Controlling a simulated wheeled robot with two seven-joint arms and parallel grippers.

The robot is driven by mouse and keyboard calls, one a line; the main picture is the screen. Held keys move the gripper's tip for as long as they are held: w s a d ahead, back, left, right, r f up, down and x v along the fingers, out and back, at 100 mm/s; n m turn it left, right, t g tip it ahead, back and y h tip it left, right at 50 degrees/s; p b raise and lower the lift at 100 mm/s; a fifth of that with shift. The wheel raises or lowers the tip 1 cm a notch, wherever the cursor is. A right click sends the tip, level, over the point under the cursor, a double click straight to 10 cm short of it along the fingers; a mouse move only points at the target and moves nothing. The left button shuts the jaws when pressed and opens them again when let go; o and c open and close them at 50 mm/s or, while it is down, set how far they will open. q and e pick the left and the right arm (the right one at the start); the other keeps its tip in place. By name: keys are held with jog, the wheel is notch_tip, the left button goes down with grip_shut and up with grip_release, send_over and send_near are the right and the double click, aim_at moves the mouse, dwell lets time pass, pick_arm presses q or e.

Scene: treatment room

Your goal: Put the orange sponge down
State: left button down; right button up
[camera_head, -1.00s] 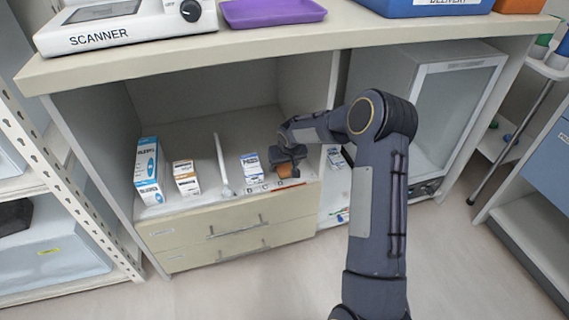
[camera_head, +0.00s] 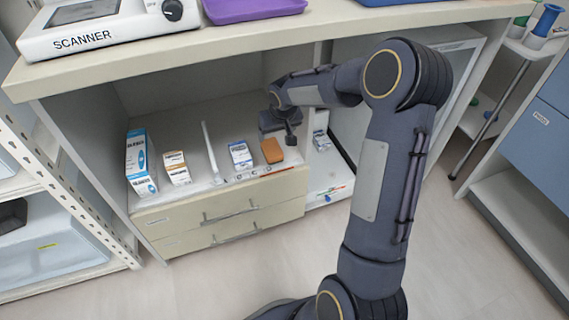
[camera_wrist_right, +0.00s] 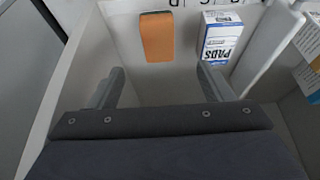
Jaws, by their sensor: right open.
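The orange sponge (camera_head: 272,150) rests on the shelf above the drawers, near its front right edge and beside a small blue-and-white box. It also shows in the right wrist view (camera_wrist_right: 157,37), beyond the fingertips and apart from them. My right gripper (camera_head: 285,125) is open and empty, just behind and above the sponge. In the right wrist view its two fingers (camera_wrist_right: 160,80) stand wide apart with bare shelf between them. My left gripper is in neither view.
A box marked PADS (camera_wrist_right: 221,40) stands close to the sponge; it also shows in the head view (camera_head: 240,155). The counter (camera_head: 300,33) overhangs the shelf. A side wall closes the bay at right.

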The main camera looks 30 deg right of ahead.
jog(key=s+a+r+y, duration=0.1)
jog(key=s+a+r, duration=0.2)
jog(key=s+r, duration=0.4)
jog(key=s+a+r+y, duration=0.1)
jog(key=s+a+r, duration=0.3)
jog(key=s, duration=0.5)
jog(key=s+a+y, duration=0.1)
jog(key=s+a, duration=0.3)
jog(key=s, duration=0.3)
jog(key=s+a+n+t+y, duration=0.1)
jog(key=s+a, duration=0.3)
jog(key=s, duration=0.4)
jog(key=shift+s+a+f+y, duration=0.2)
jog(key=shift+a+f+y, duration=0.05)
jog(key=shift+f+y, duration=0.2)
notch_tip(320, 180, up, 34)
jog(key=p, duration=3.4)
